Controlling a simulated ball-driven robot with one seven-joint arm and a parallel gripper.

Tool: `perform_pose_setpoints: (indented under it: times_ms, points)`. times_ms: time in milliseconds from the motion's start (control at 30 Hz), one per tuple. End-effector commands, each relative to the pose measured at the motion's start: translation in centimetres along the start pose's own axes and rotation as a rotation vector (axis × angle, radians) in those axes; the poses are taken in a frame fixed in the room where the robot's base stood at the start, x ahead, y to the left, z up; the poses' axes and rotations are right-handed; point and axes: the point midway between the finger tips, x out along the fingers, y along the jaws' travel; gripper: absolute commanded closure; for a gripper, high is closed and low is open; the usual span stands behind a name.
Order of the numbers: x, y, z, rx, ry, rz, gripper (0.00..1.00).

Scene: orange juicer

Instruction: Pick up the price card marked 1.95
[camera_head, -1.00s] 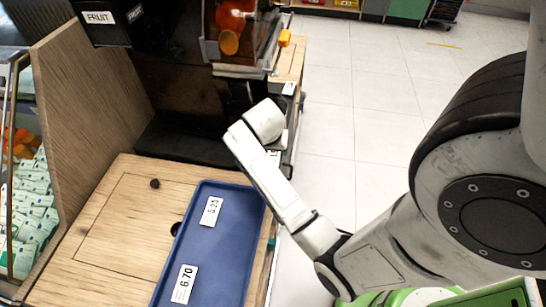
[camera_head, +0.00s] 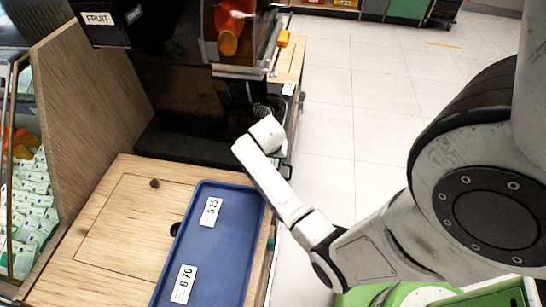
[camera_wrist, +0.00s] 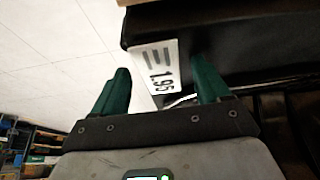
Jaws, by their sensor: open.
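The price card marked 1.95 (camera_wrist: 158,68) is a white card with black print, at the edge of a dark ledge in the wrist view. My gripper (camera_wrist: 160,85) has two green fingers, open, one on each side of the card in that picture. I cannot tell whether the fingers touch it. In the head view my forearm reaches to the side of the black juicer (camera_head: 185,75); the fingertips and the 1.95 card are hidden there.
A blue tray (camera_head: 236,245) on the wooden counter (camera_head: 110,215) holds cards marked 5.25 (camera_head: 211,211) and 6.70 (camera_head: 184,284). Another white card (camera_head: 289,88) is on the stand's right side. The tiled floor to the right is clear.

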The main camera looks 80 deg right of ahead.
Motion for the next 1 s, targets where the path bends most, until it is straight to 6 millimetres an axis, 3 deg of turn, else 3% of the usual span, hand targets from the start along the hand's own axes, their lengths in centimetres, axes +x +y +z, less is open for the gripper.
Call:
perform_pose_setpoints:
  times_ms: [67, 667, 1000]
  points:
    - [-0.02, -0.01, 0.0, 0.0, 0.0, 0.0, 0.26]
    - [-0.05, -0.01, 0.01, 0.0, 0.0, 0.0, 0.84]
    - [-0.36, -0.05, -0.15, 0.0, 0.001, -0.001, 0.85]
